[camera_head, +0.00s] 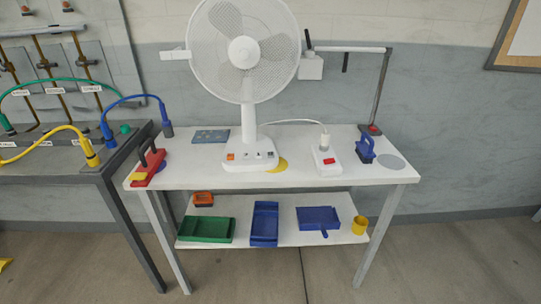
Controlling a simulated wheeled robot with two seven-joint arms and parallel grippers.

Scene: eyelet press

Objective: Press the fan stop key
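A white standing fan (243,50) stands on the white table, its round guard facing me. Its base (250,164) carries a row of small keys on the front. The leftmost key (231,156) is orange; the others look dark or grey, with marks too small to read. I cannot tell from the markings which is the stop key. Neither of my grippers shows in the head view, and nothing touches the keys.
The white table (205,172) also holds a white socket block (326,160) with a red switch, a blue tool (364,150) and a red tool (149,166). A pole (380,88) with a crossbar rises behind, right. Trays fill the lower shelf.

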